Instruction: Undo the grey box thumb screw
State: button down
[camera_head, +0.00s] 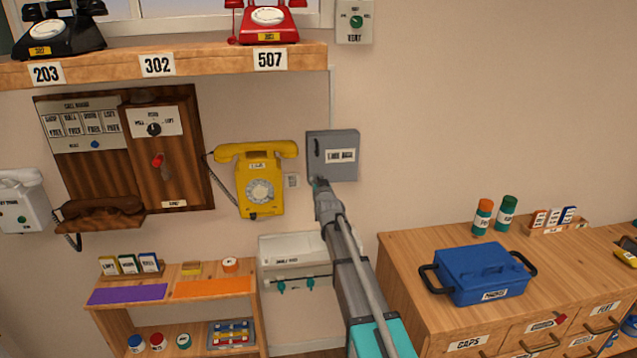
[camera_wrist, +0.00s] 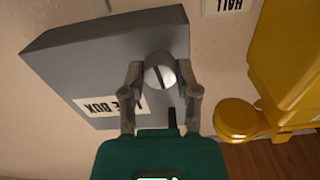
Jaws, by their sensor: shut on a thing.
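The grey box (camera_head: 320,172) is fixed to the wall right of the yellow phone, with a white label and a dark handle on its front. In the wrist view the box (camera_wrist: 75,58) appears turned, its label partly covered by my finger. The thumb screw (camera_wrist: 160,68) is a pale round knob with a dark slot, near the box's edge. My gripper (camera_wrist: 161,82) has one finger on each side of the knob and is shut on it. In the head view my gripper (camera_head: 318,183) is at the box's lower left corner and hides the screw.
Below are a pale wall unit (camera_head: 292,250) and a wooden cabinet (camera_head: 400,262) with a blue case (camera_head: 480,275). The wall right of the box is clear.

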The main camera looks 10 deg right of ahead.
jog(key=shift+c, duration=1.7)
grip_release()
jog(key=shift+s, duration=0.1)
jog(key=s, duration=1.1)
jog(key=shift+s, duration=0.4)
